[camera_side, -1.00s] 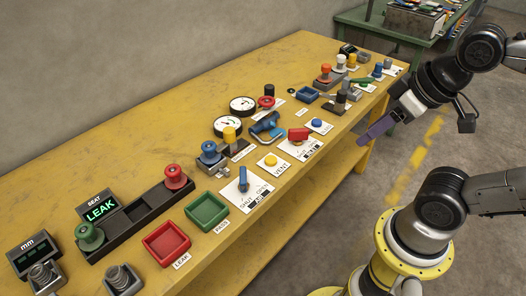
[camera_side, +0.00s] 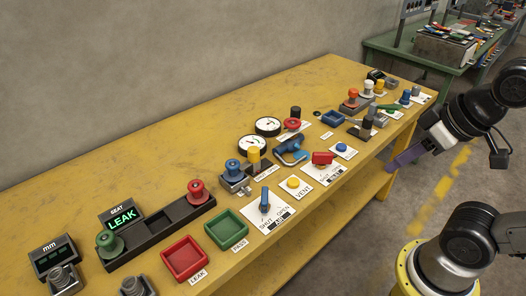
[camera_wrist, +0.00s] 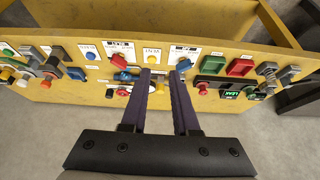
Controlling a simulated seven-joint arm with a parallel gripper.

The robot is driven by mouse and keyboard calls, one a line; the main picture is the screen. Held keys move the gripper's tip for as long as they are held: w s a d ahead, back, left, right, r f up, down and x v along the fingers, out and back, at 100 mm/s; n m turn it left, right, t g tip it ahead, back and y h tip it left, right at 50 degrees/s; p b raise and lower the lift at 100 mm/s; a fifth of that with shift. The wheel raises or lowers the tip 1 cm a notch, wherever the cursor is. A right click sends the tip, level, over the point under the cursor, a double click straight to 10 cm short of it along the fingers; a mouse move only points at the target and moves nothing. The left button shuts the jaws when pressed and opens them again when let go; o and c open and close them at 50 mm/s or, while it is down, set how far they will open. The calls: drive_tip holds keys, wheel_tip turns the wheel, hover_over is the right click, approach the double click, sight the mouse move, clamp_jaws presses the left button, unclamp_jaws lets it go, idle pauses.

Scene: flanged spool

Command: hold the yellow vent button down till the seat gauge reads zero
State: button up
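The yellow vent button (camera_side: 293,183) sits on a white VENT plate near the bench's front edge. It also shows in the wrist view (camera_wrist: 152,59), just beyond my left fingertip. My gripper (camera_wrist: 162,72) is open and empty, its two purple fingers apart. In the side view my gripper (camera_side: 391,164) hangs off the front of the bench, right of the button and clear of it. Two round dials (camera_side: 267,126) (camera_side: 253,147) stand behind the button; I cannot tell which is the seat gauge or read their needles. The SEAT display (camera_side: 122,216) reads LEAK in green.
A blue-handled valve (camera_side: 264,198) is left of the button and a red-handled valve (camera_side: 323,158) right of it. A blue button (camera_side: 341,147) is further right. Red (camera_side: 184,259) and green (camera_side: 227,230) trays lie front left. The bench's back left is bare.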

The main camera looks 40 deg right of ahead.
drive_tip(key=shift+m, duration=0.4)
drive_tip(key=shift+c, duration=1.1)
drive_tip(key=shift+r+m, duration=0.2)
drive_tip(key=shift+m, duration=0.3)
clamp_jaws()
drive_tip(key=w+r+m+g, duration=0.1)
drive_tip(key=w+r+m, duration=0.3)
drive_tip(key=w+m, duration=0.95)
drive_tip(key=w+d+f+m+g, duration=0.2)
drive_tip(key=w+f+g, duration=0.2)
drive_tip(key=w+f, duration=0.9)
drive_tip(key=shift+w+d+f+g, duration=0.25)
drive_tip(key=shift+d+f+g, duration=0.05)
drive_tip(key=shift+f, duration=0.5)
drive_tip(key=shift+m, duration=0.25)
